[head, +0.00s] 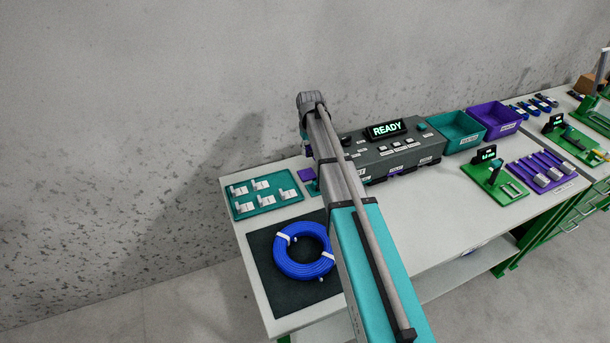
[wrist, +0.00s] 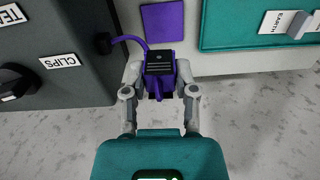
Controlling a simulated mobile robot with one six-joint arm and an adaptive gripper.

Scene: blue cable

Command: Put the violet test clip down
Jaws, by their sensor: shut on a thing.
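The violet test clip (wrist: 157,88) shows in the wrist view, with a dark block on its top. My gripper (wrist: 160,92) is shut on it, one finger on each side. A violet lead (wrist: 130,38) runs from the clip to a round port on the grey tester (wrist: 60,75), near the CLIPS label. A violet square pad (wrist: 162,24) lies on the pale bench top just past the clip. The clip appears apart from the pad; its height is hard to tell. In the head view my arm hides the clip, and the violet pad (head: 306,174) shows left of the arm.
A teal tray (head: 240,211) with several white labelled pieces sits beside the pad. A blue cable coil (head: 303,250) lies on a dark mat (head: 262,262). The tester (head: 420,145) reads READY. Teal (head: 457,143) and violet (head: 510,128) bins stand to its right.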

